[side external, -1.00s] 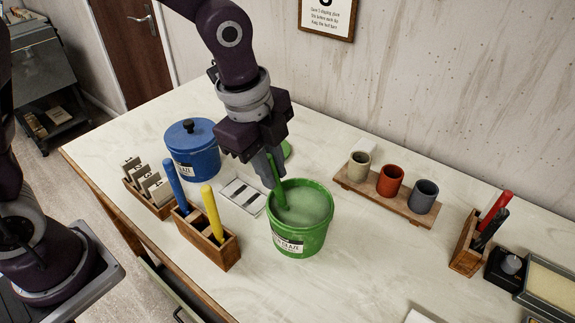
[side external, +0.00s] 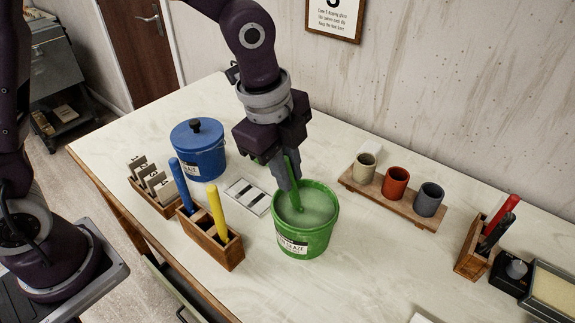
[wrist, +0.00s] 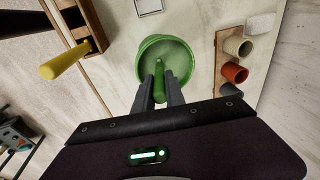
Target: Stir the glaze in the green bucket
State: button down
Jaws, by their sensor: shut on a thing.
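The green bucket (side external: 305,242) stands upright on the table with its lid off, and pale green glaze (side external: 320,207) shows inside. It also shows in the wrist view (wrist: 188,62). My gripper (side external: 287,180) is above the bucket's left part, shut on a green stirring stick (side external: 295,190). The stick slants down into the bucket, and its lower end is hidden in the glaze. In the wrist view the stick (wrist: 159,82) sits between the two fingers of my gripper (wrist: 160,92). The bucket's label is partly readable.
Left of the bucket are a wooden holder (side external: 225,254) with blue and yellow sticks, and a lidded blue bucket (side external: 205,160). To the right are a wooden board (side external: 395,210) with three cups, and another holder (side external: 470,262). The table front of the bucket is clear.

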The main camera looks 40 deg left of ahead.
jog(key=shift+d, duration=0.25)
jog(key=v, duration=1)
dwell(0.3)
jog(key=shift+r, duration=0.1)
dwell(0.7)
jog(key=shift+w+v, duration=0.15)
jog(key=shift+v, duration=0.8)
jog(key=shift+w+v, duration=0.2)
jog(key=shift+v, duration=0.75)
jog(key=shift+d, duration=0.15)
